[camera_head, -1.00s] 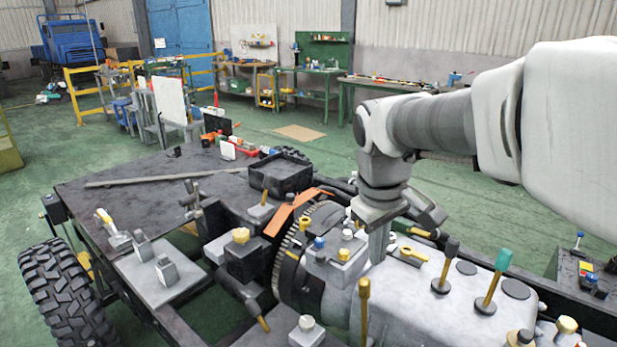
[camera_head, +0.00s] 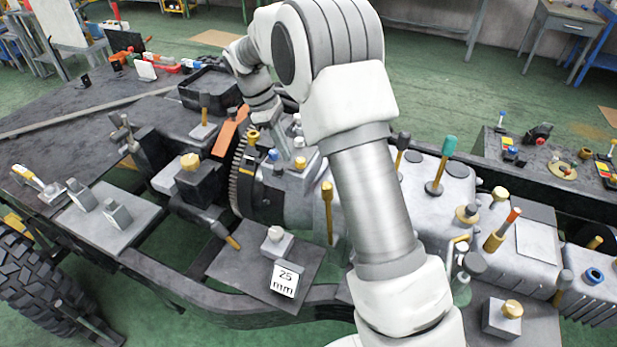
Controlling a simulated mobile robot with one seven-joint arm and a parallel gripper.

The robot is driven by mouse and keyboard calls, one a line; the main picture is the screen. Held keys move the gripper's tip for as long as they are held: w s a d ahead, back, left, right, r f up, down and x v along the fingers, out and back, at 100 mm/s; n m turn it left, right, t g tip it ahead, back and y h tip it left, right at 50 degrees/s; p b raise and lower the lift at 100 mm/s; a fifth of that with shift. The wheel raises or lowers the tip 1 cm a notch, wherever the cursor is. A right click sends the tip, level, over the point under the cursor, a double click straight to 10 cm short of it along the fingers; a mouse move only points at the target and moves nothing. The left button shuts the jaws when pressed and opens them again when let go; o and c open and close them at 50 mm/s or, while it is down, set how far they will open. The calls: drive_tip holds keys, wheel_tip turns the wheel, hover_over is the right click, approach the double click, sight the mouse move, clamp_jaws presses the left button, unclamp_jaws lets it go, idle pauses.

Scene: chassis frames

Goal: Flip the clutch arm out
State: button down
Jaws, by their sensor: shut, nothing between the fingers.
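The clutch arm is not plainly marked, and I cannot tell which lever it is. A dark lever with a yellow tip (camera_head: 229,239) slants down from a dark block with a yellow knob (camera_head: 190,163), left of the toothed ring (camera_head: 240,172). A small upright yellow-tipped lever (camera_head: 252,140) stands by the ring's top. My gripper (camera_head: 286,152) is shut and empty, pointing down by the grey bell housing (camera_head: 268,195) behind the ring. Its tips are close to a small block with blue and yellow knobs; I cannot tell whether they touch. My arm hides part of the gearbox.
An upright yellow handle (camera_head: 327,205) and a teal-topped lever (camera_head: 442,160) stand on either side of my arm. A dark deck (camera_head: 60,150) stretches left, and a side table (camera_head: 550,160) stands right.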

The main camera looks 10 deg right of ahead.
drive_tip(key=shift+w+a+f, duration=0.2)
drive_tip(key=shift+w+f, duration=0.2)
drive_tip(key=shift+f, duration=0.25)
drive_tip(key=s+d+f, duration=0.3)
drive_tip(key=d+f, duration=0.3)
drive_tip(key=f, duration=0.3)
drive_tip(key=shift+s+d+p, duration=0.15)
drive_tip(key=shift+d+p, duration=0.2)
drive_tip(key=shift+p, duration=0.05)
